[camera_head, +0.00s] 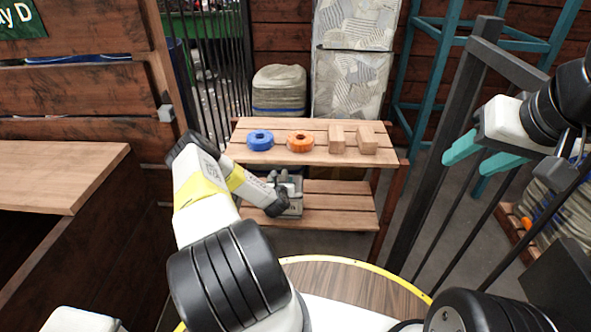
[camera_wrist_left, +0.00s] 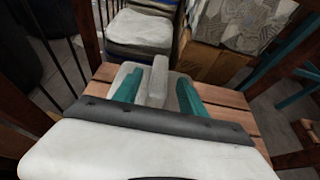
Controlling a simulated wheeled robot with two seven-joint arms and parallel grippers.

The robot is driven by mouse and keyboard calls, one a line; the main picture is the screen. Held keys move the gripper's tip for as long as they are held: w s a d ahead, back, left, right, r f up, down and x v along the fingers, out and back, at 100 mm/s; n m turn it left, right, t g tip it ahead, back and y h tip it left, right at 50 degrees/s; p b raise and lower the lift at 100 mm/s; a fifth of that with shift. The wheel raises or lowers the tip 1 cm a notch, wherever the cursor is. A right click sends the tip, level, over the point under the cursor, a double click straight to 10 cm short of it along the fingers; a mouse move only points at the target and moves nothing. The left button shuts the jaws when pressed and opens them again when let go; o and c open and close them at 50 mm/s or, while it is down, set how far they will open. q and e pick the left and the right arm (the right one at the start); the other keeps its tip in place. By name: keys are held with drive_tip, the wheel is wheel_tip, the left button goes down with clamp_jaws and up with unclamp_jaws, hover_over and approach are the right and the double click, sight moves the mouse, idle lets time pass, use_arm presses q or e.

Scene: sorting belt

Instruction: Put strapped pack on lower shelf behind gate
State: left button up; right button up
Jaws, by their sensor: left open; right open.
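The grey strapped pack (camera_head: 291,193) sits on the lower shelf (camera_head: 340,208) of a wooden slatted rack, partly hidden by my left arm. In the left wrist view the pack (camera_wrist_left: 157,80) shows as light grey upright parts on wooden slats. My left gripper (camera_wrist_left: 158,90) is open, with one teal finger on each side of the pack's middle part; I cannot tell whether they touch it. In the head view its fingers are hidden by the wrist. My right gripper (camera_head: 482,156) is open and empty, raised at the right. A dark metal gate frame (camera_head: 432,140) stands right of the rack.
The upper shelf (camera_head: 315,128) holds a blue ring (camera_head: 260,140), an orange ring (camera_head: 300,141) and wooden blocks (camera_head: 352,138). A wooden counter (camera_head: 60,175) stands at the left. A teal frame (camera_head: 440,70) is behind. The right part of the lower shelf is clear.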

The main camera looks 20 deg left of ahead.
use_arm(q)
drive_tip(key=v, duration=0.7)
